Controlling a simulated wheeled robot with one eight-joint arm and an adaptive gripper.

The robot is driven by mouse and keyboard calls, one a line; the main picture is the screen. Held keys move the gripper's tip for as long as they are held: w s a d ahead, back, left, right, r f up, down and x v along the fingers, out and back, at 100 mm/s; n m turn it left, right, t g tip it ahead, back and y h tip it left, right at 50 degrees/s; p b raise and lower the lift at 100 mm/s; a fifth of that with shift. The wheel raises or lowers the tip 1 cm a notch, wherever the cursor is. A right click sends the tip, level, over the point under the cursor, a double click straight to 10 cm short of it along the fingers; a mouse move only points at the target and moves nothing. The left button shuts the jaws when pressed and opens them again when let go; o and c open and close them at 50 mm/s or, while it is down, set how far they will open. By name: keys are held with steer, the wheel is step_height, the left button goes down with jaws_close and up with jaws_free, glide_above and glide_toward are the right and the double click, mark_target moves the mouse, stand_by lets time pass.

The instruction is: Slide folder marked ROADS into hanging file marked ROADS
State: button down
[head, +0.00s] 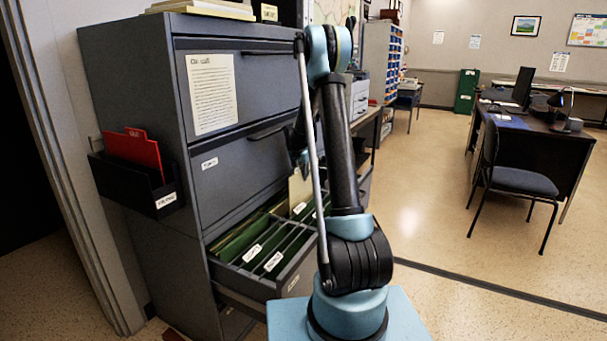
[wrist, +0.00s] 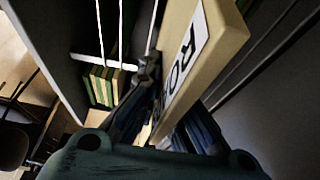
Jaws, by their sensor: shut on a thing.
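A cream folder (head: 299,191) hangs upright from my gripper (head: 303,166) just above the open drawer (head: 252,284). In the wrist view the folder (wrist: 222,32) is large and close, with a label (wrist: 183,62) starting "RO"; the rest of the label is hidden. My gripper (wrist: 163,100) is shut on it. Green hanging files (head: 243,240) with white tabs fill the drawer. The tabs are too small to read, so I cannot tell which file is ROADS. My arm hides the drawer's right part. I cannot tell whether the folder's lower edge is inside a file.
The grey cabinet (head: 138,90) has shut drawers above the open one and a paper sheet (head: 211,92) on its front. A black side holder (head: 140,186) carries red folders (head: 133,150).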

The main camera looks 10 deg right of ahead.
mark_target(304, 199)
steer(key=shift+f, duration=6.85)
steer(key=shift+s, duration=0.1)
steer(key=c, duration=1.8)
jaws_free()
